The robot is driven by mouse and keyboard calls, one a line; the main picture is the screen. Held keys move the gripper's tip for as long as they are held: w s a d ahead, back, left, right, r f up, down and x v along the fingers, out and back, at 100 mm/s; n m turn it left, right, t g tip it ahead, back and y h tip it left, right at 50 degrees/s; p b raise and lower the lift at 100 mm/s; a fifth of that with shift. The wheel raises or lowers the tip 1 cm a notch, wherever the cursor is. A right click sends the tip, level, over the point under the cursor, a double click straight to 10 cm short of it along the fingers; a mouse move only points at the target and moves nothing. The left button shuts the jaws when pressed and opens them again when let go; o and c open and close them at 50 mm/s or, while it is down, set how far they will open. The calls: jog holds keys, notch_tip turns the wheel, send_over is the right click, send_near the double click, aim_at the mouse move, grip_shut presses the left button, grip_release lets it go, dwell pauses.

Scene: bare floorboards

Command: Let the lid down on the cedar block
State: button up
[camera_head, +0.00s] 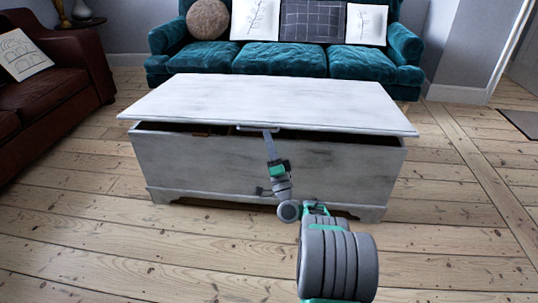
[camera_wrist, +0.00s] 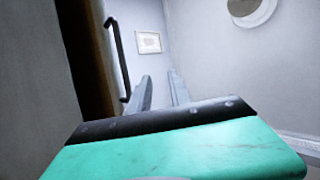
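A whitewashed wooden chest (camera_head: 300,172) stands in front of me. Its pale lid (camera_head: 270,98) is slightly raised, leaving a dark gap along the front and right side. A small brown wooden piece (camera_head: 202,131) shows in this gap, left of centre; I cannot tell whether it is the cedar block. My gripper (camera_head: 267,133) points up at the lid's front edge, near the middle; contact is unclear. In the wrist view, my gripper's two grey fingers (camera_wrist: 160,82) stand apart with nothing seen between them. A dark bar handle (camera_wrist: 119,58) shows to their left.
A teal sofa (camera_head: 285,60) with cushions stands behind the chest. A brown leather sofa (camera_head: 55,80) is at the left. Bare floorboards (camera_head: 460,210) are clear to the right and in front. A framed picture (camera_wrist: 149,42) hangs on the wall in the wrist view.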

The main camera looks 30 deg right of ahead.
notch_tip(320, 180, down, 6)
jog(key=y, duration=0.1)
jog(key=shift+w+f, duration=0.15)
jog(key=shift+w, duration=0.15)
dwell(0.4)
